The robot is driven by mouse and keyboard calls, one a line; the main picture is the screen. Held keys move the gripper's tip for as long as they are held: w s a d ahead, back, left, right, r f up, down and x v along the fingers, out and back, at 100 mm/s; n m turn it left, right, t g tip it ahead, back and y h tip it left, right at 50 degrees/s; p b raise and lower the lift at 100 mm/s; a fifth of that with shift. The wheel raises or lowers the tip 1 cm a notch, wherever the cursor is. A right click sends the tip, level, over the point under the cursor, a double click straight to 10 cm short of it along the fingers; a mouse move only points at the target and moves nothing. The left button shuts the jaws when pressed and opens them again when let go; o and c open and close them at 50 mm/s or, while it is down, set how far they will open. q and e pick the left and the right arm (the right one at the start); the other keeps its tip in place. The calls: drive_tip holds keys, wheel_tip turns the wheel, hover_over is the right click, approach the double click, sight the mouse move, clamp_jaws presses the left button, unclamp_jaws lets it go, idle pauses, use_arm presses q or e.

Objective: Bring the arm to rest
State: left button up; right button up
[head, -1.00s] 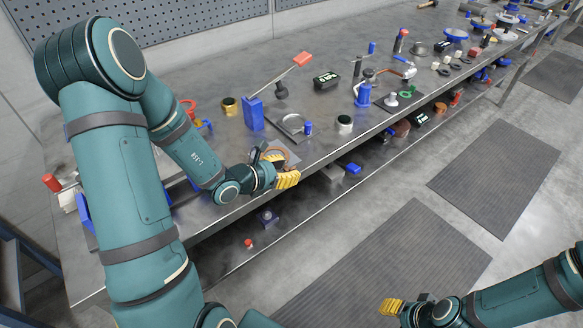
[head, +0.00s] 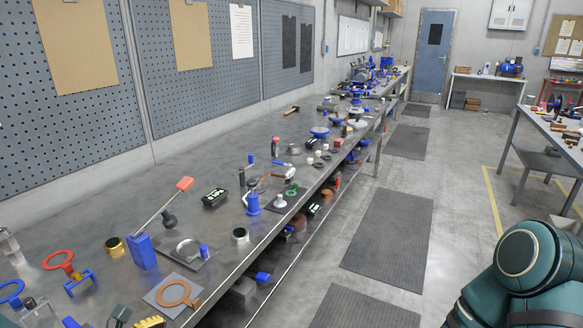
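Only the tip of my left gripper (head: 140,321) shows, at the bottom left edge of the head view. A yellow finger pad and a dark part of it are visible beside a bronze ring (head: 160,295) on a flat grey plate. The rest of the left arm is below the frame, and whether this gripper is open or shut is hidden. A dark teal joint of my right arm (head: 527,255) fills the bottom right corner. The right gripper is out of the picture.
A long metal workbench (head: 225,160) runs along the pegboard wall, with several tools and parts on it. A blue block with a red-tipped lever (head: 142,251) stands near the ring plate. The floor with dark mats (head: 390,240) is clear. Another table (head: 548,133) stands at the right.

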use_arm(q)
drive_tip(key=s+d+f+m+g, duration=0.5)
drive_tip(key=d+f+m+g, duration=0.1)
drive_tip(key=f+m, duration=0.15)
drive_tip(key=s+d+f+m+g, duration=0.5)
drive_tip(key=d+f+m+g, duration=0.15)
drive_tip(key=m, duration=0.25)
drive_tip(key=w+d+f+m+t+y, duration=0.2)
drive_tip(key=d+m, duration=0.5)
drive_tip(key=m, duration=0.4)
wheel_tip(320, 180, down, 3)
drive_tip(key=w+t, duration=0.1)
drive_tip(key=w, duration=0.1)
drive_tip(key=shift+w+d+f+m, duration=0.15)
drive_tip(key=shift+w+f+m, duration=0.05)
drive_tip(key=shift+w+m, duration=0.15)
drive_tip(key=shift+s, duration=0.1)
